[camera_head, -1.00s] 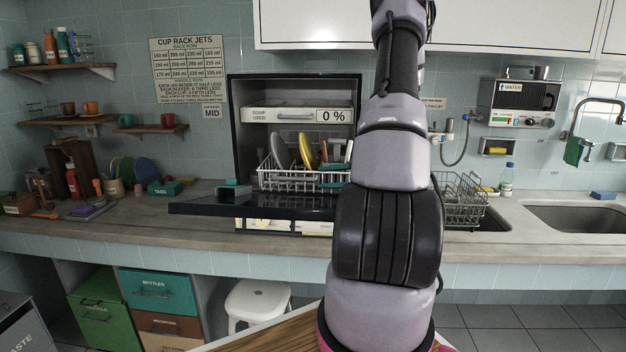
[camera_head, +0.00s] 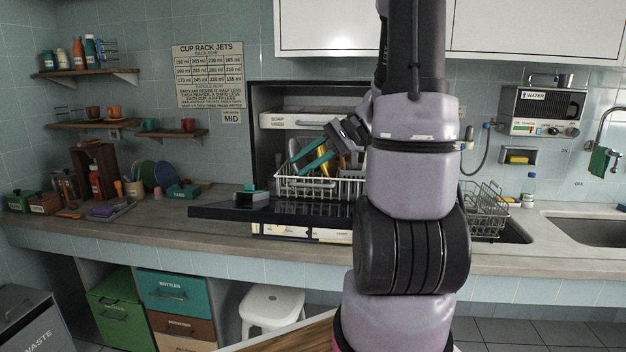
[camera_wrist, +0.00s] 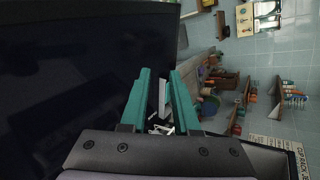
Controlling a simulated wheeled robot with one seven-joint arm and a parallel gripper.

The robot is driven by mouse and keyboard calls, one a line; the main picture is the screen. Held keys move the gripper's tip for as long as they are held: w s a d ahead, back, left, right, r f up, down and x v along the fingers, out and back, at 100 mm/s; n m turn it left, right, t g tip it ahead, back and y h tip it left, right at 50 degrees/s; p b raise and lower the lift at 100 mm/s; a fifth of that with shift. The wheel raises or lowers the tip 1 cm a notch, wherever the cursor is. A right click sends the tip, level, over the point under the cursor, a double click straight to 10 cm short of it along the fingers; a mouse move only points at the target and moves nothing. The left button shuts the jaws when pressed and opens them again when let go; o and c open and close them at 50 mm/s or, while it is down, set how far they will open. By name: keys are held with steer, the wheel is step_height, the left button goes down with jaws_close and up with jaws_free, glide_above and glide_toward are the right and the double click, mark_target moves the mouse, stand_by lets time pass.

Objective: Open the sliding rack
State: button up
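The dishwasher stands open on the counter, its dark door (camera_head: 225,211) folded down flat. A white wire rack (camera_head: 345,188) with plates in it sits inside, just behind the door; my arm hides its right part. Above it is a white front panel (camera_head: 290,120) with a handle and a soap label, also partly hidden by my arm. My gripper (camera_head: 302,166) has teal fingers, spread apart, pointing down and left in front of the plates and below the panel. In the wrist view the fingers (camera_wrist: 160,75) show a gap, with small white pieces visible beyond it.
A teal-and-grey block (camera_head: 251,196) lies on the left of the door. A sink (camera_head: 590,230) and wire basket (camera_head: 484,212) are at right.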

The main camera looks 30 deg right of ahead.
steer(key=s+a+r+n+h, duration=0.5)
steer(key=s+r+h, duration=0.2)
steer(key=s, duration=0.1)
step_height(320, 180, up, 4)
steer(key=w+d+n+t+h, duration=0.1)
steer(key=w+d+n+h, duration=0.1)
steer(key=n, duration=0.1)
steer(key=n+g+h, duration=0.3)
steer(key=n, duration=1)
glide_above(311, 185)
steer(key=s+a, duration=0.1)
steer(key=s, duration=0.1)
steer(key=s+a+f+x, duration=0.1)
steer(key=s+x, duration=0.1)
steer(key=x, duration=1.8)
steer(key=shift+w+a+f, duration=0.1)
steer(key=shift+a+f, duration=0.15)
steer(key=shift+a, duration=0.1)
jaws_close()
